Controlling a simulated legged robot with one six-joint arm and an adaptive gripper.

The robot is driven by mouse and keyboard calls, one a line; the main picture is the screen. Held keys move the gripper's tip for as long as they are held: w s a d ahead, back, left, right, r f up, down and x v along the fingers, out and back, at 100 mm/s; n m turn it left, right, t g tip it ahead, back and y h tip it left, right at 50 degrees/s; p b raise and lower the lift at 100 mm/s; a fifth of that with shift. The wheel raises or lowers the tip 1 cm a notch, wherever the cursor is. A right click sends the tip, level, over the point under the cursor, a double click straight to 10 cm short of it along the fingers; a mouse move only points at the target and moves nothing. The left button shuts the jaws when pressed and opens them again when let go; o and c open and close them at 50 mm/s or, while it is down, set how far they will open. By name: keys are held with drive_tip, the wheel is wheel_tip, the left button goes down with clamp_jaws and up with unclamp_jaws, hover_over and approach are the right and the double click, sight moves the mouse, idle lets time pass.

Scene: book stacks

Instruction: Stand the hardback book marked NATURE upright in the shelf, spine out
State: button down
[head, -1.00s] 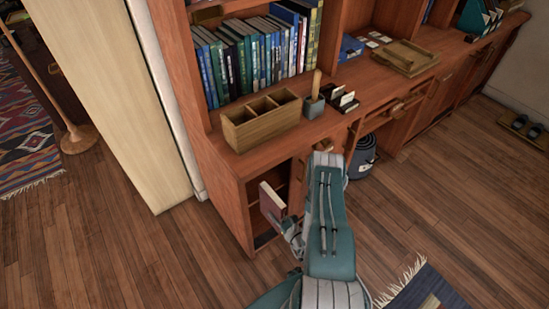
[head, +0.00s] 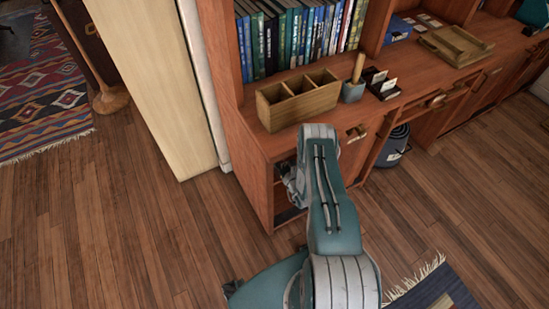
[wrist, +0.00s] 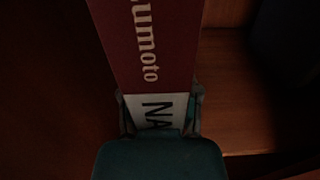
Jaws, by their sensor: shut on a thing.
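The hardback book (wrist: 151,40) shows in the wrist view as a dark red spine with the letters "umoto" and a white label reading "NA"; the rest of the lettering is hidden or cut off. My gripper (wrist: 160,115) is shut on it, one finger on each side of the label. In the head view my gripper (head: 290,182) is at the open lower compartment of the wooden shelf unit (head: 258,180), largely inside its opening. The book is hidden there behind the cabinet side and my arm. The wrist view shows dim wooden surfaces around the book.
A wooden divided box (head: 298,105), a pen cup (head: 353,90) and a card holder (head: 382,84) stand on the counter above. A row of books (head: 300,38) fills the upper shelf. A dark bin (head: 393,146) sits under the desk. A dark shape (wrist: 290,40) stands right in the wrist view.

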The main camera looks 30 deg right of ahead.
drive_tip(key=w, duration=0.3)
drive_tip(key=shift+w, duration=0.1)
drive_tip(key=shift+w+f, duration=0.1)
drive_tip(key=shift+w, duration=0.25)
drive_tip(key=shift+s+f, duration=0.1)
drive_tip(key=shift+f, duration=1.5)
drive_tip(key=shift+c, duration=1.6)
unclamp_jaws()
drive_tip(key=shift+f, duration=0.15)
drive_tip(key=s, duration=1.2)
drive_tip(key=shift+d, duration=0.15)
